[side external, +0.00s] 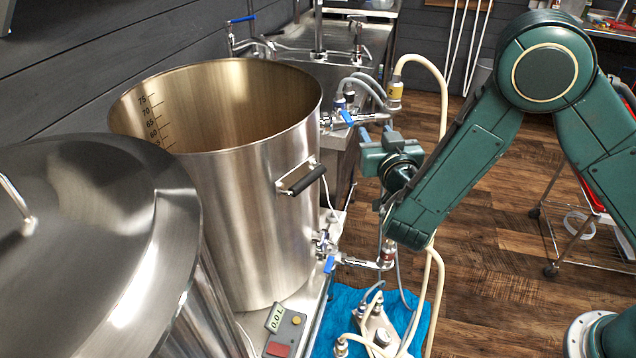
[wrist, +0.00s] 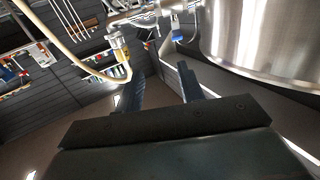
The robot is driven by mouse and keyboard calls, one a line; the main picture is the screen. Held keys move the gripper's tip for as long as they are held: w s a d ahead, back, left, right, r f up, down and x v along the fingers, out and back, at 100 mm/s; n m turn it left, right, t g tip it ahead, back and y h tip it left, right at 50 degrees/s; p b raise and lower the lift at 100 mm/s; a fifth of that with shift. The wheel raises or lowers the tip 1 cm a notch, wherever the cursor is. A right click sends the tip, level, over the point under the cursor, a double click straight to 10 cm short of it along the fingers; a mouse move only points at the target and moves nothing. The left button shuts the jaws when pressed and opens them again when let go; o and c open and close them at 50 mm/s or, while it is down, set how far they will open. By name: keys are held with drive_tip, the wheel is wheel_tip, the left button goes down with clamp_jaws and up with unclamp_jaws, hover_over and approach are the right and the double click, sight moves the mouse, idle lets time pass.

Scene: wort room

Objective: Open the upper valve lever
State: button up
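The upper valve lever (side external: 346,117) is a small blue handle on the valve near the pot's upper right rim. In the wrist view a blue lever (wrist: 178,38) shows near the top, beside the pot wall, beyond my fingertips. My gripper (side external: 376,131) is just right of and slightly below the upper lever in the side view, not visibly touching it. In the wrist view my gripper (wrist: 162,82) has its two fingers apart, with nothing between them. A second blue lever (side external: 329,264) is on the lower valve near the pot's base.
The large steel pot (side external: 248,200) stands left of my gripper. A cream hose with a yellow fitting (side external: 395,91) arches close to the upper valve; the fitting (wrist: 120,48) also shows in the wrist view. A blue towel (side external: 345,302) with a pump lies below. The wooden floor at right is mostly open.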

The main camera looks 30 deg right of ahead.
sight(343, 110)
drive_tip(key=a, duration=0.1)
drive_tip(key=a+f+n+y, duration=0.1)
drive_tip(key=shift+w+a+f+t, duration=0.1)
drive_tip(key=shift+a+f+t, duration=0.2)
drive_tip(key=shift+t, duration=0.1)
drive_tip(key=shift+w, duration=0.1)
drive_tip(key=shift+x, duration=6.8)
drive_tip(key=shift+a, duration=0.1)
clamp_jaws()
